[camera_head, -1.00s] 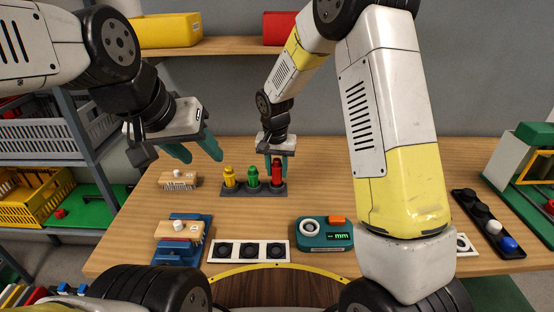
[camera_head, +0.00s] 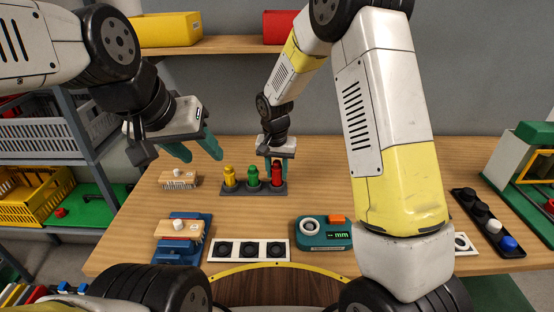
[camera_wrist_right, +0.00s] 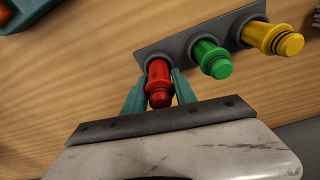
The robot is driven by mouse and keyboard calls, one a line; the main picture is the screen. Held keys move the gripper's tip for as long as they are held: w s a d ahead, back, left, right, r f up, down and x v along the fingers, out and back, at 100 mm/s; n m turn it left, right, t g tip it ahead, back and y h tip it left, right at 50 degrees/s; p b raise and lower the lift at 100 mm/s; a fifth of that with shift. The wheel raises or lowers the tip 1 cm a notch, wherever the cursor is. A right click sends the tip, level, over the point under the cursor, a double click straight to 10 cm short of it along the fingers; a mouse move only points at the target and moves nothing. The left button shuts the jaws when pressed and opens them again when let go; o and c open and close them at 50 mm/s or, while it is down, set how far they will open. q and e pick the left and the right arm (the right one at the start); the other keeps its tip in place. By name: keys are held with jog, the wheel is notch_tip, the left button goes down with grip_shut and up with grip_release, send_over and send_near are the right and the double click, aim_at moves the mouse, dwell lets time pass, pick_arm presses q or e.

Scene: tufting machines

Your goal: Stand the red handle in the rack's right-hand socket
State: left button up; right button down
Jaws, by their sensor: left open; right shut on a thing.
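The red handle (camera_head: 277,174) stands upright at the right-hand socket of the dark grey rack (camera_head: 236,191). It also shows in the right wrist view (camera_wrist_right: 159,82), its lower end at the rack's end socket. My right gripper (camera_wrist_right: 160,88) is shut on the red handle, one teal finger on each side. A green handle (camera_head: 252,177) stands in the middle socket and a yellow handle (camera_head: 229,177) in the left one. My left gripper (camera_head: 198,152) is open and empty, above the table to the left of the rack. The inside of the right-hand socket is hidden.
A wooden brush (camera_head: 178,181) lies left of the rack. In front are a blue stand (camera_head: 179,252) with another brush, a white strip with black sockets (camera_head: 249,260) and a teal gauge (camera_head: 323,241). A black tray (camera_head: 487,222) lies at the right. Table right of the rack is clear.

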jog(key=shift+f, duration=0.65)
dwell(0.5)
dwell(0.5)
jog(key=c, duration=0.9)
grip_release()
jog(key=o, duration=0.3)
jog(key=shift+r, duration=3.5)
